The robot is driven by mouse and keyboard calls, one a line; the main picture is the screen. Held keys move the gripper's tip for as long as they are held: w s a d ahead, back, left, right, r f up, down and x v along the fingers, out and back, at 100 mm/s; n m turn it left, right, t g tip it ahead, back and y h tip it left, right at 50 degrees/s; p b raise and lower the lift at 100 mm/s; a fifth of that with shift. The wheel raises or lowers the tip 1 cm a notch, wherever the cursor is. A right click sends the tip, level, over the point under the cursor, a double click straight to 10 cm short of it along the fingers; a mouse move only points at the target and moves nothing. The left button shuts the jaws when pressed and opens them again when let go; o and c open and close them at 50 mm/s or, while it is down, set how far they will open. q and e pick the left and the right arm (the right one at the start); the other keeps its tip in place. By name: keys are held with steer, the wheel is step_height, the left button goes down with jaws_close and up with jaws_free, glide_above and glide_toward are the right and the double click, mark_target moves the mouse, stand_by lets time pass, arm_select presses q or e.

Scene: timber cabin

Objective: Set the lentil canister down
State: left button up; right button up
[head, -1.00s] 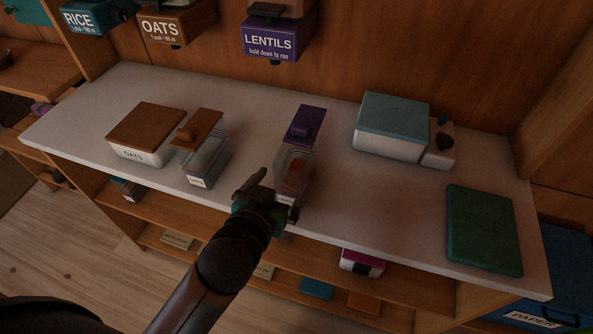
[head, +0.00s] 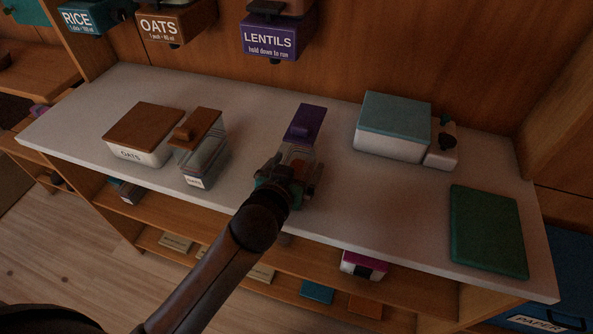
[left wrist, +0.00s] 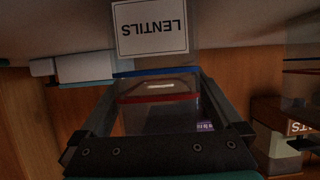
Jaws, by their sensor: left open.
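The lentil canister (head: 306,122), clear with a purple lid, stands upright on the pale counter (head: 345,205). My left gripper (head: 293,178) is open at the near side of the canister and hides its lower front. In the left wrist view, which is upside down, the white LENTILS label (left wrist: 150,27) shows just beyond the fingertips of my left gripper (left wrist: 158,85). The fingers lie apart, with the clear canister wall seen between them. I cannot tell whether either finger touches it. My right gripper is not in view.
An oats box (head: 143,130) and a brown-lidded canister (head: 203,145) stand to the left. A teal-lidded box (head: 393,125), a small pale container (head: 442,150) and a green mat (head: 487,230) are to the right. A purple LENTILS dispenser (head: 272,38) hangs above the counter.

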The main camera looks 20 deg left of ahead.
arm_select(q)
jaws_close()
stand_by(0.8)
